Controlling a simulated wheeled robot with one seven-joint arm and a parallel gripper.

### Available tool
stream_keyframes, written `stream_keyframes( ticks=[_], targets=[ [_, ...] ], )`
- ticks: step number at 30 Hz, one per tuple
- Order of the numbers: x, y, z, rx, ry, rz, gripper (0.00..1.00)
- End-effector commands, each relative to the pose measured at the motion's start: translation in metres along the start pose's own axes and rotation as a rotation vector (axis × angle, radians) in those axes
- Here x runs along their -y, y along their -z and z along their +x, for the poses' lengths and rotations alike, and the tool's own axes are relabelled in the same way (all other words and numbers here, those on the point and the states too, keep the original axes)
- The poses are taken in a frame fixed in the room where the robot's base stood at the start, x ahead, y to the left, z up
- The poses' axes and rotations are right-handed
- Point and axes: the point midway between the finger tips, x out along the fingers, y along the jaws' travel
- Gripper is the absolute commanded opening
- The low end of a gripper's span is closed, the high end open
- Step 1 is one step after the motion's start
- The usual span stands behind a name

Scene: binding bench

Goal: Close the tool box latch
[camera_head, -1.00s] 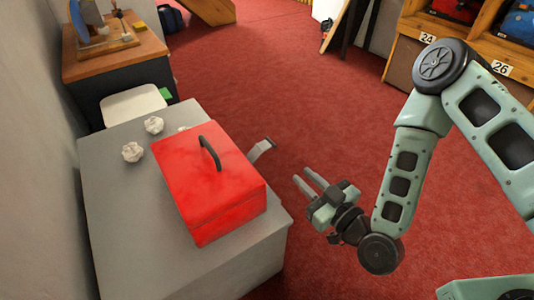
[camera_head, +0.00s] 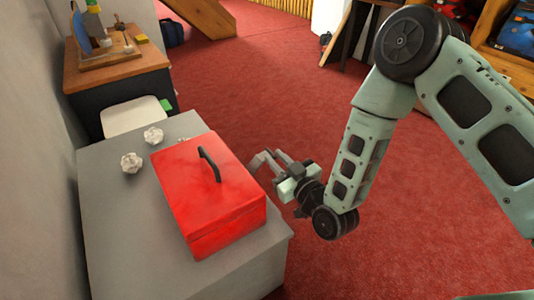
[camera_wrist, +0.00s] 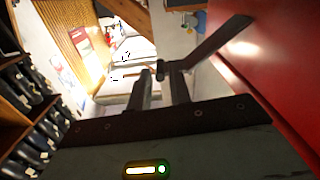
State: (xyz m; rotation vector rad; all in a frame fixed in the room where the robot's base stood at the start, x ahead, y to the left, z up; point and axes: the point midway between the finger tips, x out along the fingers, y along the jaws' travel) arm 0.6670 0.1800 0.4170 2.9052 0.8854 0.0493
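The red tool box (camera_head: 208,198) sits with its lid down on the grey bench. Its grey latch (camera_head: 256,162) sticks out from the box's right side, swung away from the wall. In the wrist view the latch (camera_wrist: 222,42) is a dark grey bar slanting from the red wall toward my fingertips. My gripper (camera_head: 271,157) is at the latch's outer end, right of the box. In the wrist view my gripper (camera_wrist: 161,70) shows a gap between its fingers, with a small dark piece near the tips. I cannot tell whether the fingers touch the latch.
Crumpled white paper balls (camera_head: 132,162) lie on the grey bench (camera_head: 120,225), left of and behind the box. A white chair (camera_head: 135,114) and a wooden desk (camera_head: 115,72) stand beyond it. Open red floor (camera_head: 400,230) lies to the right.

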Motion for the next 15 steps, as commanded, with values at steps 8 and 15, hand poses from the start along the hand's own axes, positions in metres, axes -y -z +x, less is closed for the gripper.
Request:
stream_keyframes(
  ticks=[8, 15],
  targets=[
    [0.0, -0.001, 0.041, -0.002, -0.001, 0.0, 0.2],
    [0.0, 0.0, 0.05, 0.001, 0.0, 0.0, 0.2]
  ],
)
